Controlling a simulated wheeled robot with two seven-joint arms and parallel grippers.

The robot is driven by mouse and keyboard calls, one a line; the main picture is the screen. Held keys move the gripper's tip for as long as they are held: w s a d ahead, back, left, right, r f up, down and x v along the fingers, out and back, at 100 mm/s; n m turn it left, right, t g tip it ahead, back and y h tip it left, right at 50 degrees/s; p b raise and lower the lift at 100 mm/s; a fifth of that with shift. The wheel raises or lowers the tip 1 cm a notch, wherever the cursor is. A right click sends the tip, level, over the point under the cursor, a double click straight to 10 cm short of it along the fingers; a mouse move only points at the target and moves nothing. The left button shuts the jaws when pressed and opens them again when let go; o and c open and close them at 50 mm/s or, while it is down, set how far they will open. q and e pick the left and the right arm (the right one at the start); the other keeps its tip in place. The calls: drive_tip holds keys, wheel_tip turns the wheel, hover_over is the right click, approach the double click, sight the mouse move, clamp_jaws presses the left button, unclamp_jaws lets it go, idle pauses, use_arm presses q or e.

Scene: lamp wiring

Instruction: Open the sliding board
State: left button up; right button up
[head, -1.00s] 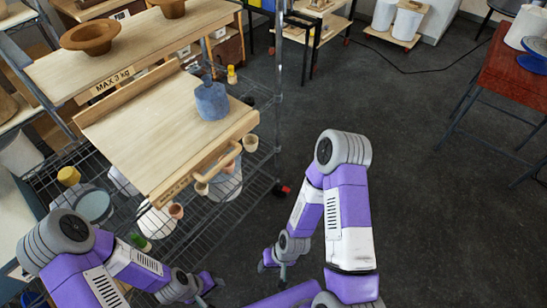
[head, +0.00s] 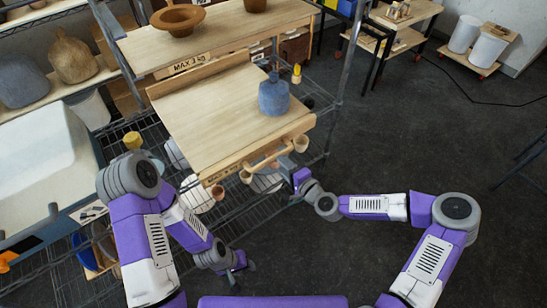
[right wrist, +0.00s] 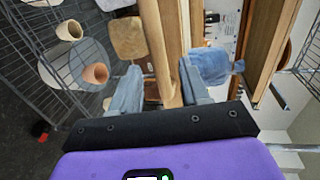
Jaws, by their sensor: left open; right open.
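The sliding board (head: 215,125) is a light wooden board under the upper shelf, sticking out toward me. A blue-grey bottle (head: 273,97) stands upright on its right part. A wooden bar handle (head: 262,162) runs along its front edge. My right gripper (head: 299,180) is open at the handle's right end. In the right wrist view, its two fingers (right wrist: 161,68) lie on either side of a wooden bar (right wrist: 170,85), likely the handle; I cannot tell whether they touch it. My left gripper (head: 236,268) is open and empty, low in front of the rack and clear of the board.
A wire rack (head: 150,125) below the board holds several small pots and cups. The upper shelf (head: 215,32) carries a brown bowl (head: 178,18). A white basin (head: 45,165) stands at left. Dark floor (head: 420,130) is free at right.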

sight(273, 158)
drive_tip(key=x, duration=0.6)
drive_tip(key=shift+a+f+b, duration=0.1)
drive_tip(key=shift+b, duration=0.2)
drive_tip(key=shift+c, duration=0.4)
clamp_jaws()
